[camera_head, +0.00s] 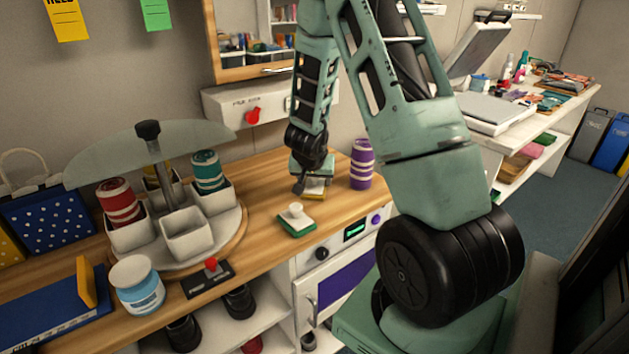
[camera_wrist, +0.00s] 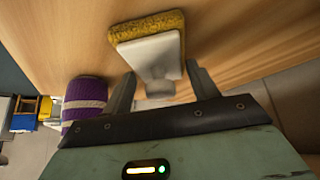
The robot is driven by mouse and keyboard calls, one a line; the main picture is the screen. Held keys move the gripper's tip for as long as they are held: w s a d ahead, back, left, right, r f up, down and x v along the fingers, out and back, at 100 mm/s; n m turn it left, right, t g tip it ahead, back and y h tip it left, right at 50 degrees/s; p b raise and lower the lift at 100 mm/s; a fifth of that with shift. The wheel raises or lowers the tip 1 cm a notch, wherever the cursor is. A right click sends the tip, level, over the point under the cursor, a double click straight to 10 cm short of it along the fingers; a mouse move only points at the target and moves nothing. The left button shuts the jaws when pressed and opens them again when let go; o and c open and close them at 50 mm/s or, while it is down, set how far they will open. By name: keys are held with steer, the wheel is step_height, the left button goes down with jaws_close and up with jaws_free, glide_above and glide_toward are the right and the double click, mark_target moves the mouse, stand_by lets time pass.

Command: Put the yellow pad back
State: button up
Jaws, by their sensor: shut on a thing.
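The yellow pad (camera_wrist: 147,30) has a rough sponge-like face and a white backing with a white knob. My gripper (camera_wrist: 160,72) is shut on its white handle, with one finger on each side. In the head view my gripper (camera_head: 309,183) is low over the wooden counter, and the yellow pad (camera_head: 315,194) shows partly below it. I cannot tell whether the pad touches the counter. A green pad (camera_head: 297,225) with a white knob lies on the counter in front of the gripper.
A purple striped roll (camera_head: 361,165) stands just right of the gripper; it also shows in the wrist view (camera_wrist: 85,100). A carousel with white cups (camera_head: 186,236) and coloured rolls stands left. A blue-white jar (camera_head: 137,285) and a red-knobbed lever (camera_head: 210,266) are near the front edge.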

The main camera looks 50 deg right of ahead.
steer(key=o, duration=0.9)
steer(key=shift+o, duration=0.2)
steer(key=p+v, duration=0.5)
steer(key=v, duration=0.7)
steer(key=a+r+n+t+y, duration=0.15)
steer(key=a+n+y, duration=0.25)
steer(key=a, duration=1)
steer(key=a+r+n+y, duration=0.3)
steer(key=a+n, duration=0.2)
steer(key=a, duration=0.8)
steer(key=s+a+r+n+g+y, duration=0.25)
steer(key=s+a+n, duration=0.25)
steer(key=s+a, duration=0.45)
steer(key=s+a+r+n+g+h, duration=0.1)
steer(key=s+n, duration=0.4)
steer(key=s, duration=0.5)
steer(key=shift+a+n+g+h, duration=0.3)
steer(key=shift+a+g+h, duration=0.3)
steer(key=shift+h, duration=0.45)
